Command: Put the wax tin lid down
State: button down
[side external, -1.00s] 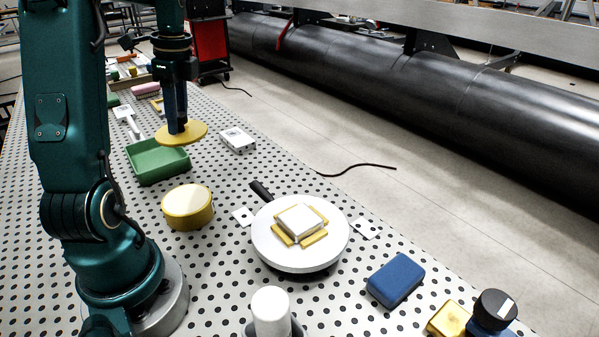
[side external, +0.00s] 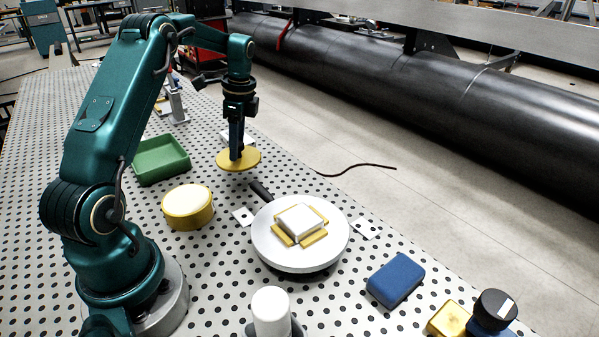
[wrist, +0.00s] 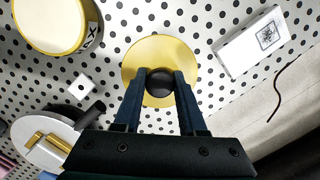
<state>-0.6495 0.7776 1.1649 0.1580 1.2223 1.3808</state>
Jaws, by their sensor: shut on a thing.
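The wax tin lid (side external: 248,162) is a flat yellow disc with a dark round knob. My gripper (side external: 236,152) is shut on the lid's knob and holds the disc level, apparently above the table. In the wrist view the lid (wrist: 184,57) lies between and beyond the fingers of my gripper (wrist: 159,82), which grip its dark knob. The round yellow wax tin (side external: 187,209) with a pale top stands on the table left of the lid. It also shows at the top left of the wrist view (wrist: 52,22), with part of a printed label on its side.
A green tray (side external: 160,172) stands left of the lid. A round white turntable (side external: 265,246) with a dark handle bears a white block and yellow pieces. A blue case (side external: 395,279) lies at front right. A white box (wrist: 251,44) is beside the lid. Perforated table lies bare between them.

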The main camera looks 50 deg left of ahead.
aim_at(239, 159)
jog(key=shift+f, duration=1.95)
jog(key=shift+f, duration=0.1)
jog(key=shift+c, duration=2.4)
grip_release()
